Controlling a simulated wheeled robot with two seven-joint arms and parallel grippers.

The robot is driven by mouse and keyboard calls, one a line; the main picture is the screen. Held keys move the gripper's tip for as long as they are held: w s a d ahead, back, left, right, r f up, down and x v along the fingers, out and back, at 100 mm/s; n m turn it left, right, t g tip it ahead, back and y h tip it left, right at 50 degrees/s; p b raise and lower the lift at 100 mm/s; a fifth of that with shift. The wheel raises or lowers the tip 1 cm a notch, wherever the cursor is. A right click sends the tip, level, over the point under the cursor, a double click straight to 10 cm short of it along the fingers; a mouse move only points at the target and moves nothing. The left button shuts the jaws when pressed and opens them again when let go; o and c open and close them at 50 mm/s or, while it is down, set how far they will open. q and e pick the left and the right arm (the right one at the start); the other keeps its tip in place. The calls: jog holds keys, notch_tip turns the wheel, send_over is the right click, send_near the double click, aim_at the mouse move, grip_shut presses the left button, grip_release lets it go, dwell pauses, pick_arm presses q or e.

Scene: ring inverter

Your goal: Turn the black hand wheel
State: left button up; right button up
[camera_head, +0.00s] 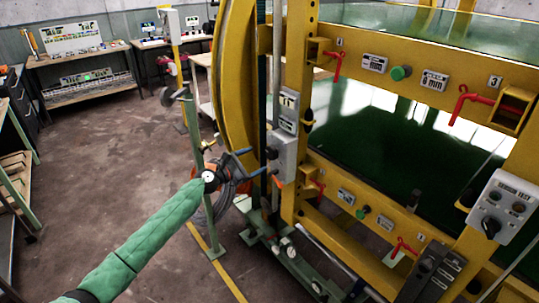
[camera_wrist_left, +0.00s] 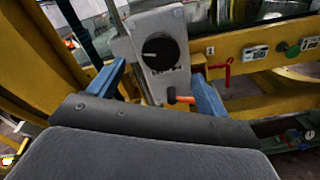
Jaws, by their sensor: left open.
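A round black knob with a white mark (camera_wrist_left: 160,52) sits on the front of a grey box (camera_wrist_left: 168,20) in the left wrist view; it is the black wheel-like part nearest my gripper. In the head view the box (camera_head: 286,155) is fixed to the yellow frame, and the knob (camera_head: 272,153) shows small on its left side. My left gripper (camera_head: 252,162) is open, its two blue fingers pointing at the box with a gap before it. In the left wrist view the fingers (camera_wrist_left: 157,84) lie left and right of the box's lower part, and nothing is between them. My right gripper is out of view.
An orange-tipped lever (camera_wrist_left: 180,99) sticks out below the knob. The yellow frame (camera_head: 310,95) carries red handles (camera_head: 468,100) and green buttons (camera_head: 400,73). A green post (camera_head: 198,170) stands behind my left arm. The floor at left (camera_head: 95,160) is clear.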

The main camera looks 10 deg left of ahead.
aim_at(269, 154)
pick_arm(q)
jog(key=shift+n, duration=0.3)
jog(key=p+x, duration=0.2)
jog(key=x, duration=0.4)
jog(key=shift+r, duration=0.1)
jog(key=shift+x, duration=0.9)
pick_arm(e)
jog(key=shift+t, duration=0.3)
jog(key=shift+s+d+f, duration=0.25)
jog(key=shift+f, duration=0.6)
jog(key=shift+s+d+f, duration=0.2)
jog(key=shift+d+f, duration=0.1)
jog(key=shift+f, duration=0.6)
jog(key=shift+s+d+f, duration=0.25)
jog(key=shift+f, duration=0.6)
pick_arm(q)
jog(key=c, duration=1)
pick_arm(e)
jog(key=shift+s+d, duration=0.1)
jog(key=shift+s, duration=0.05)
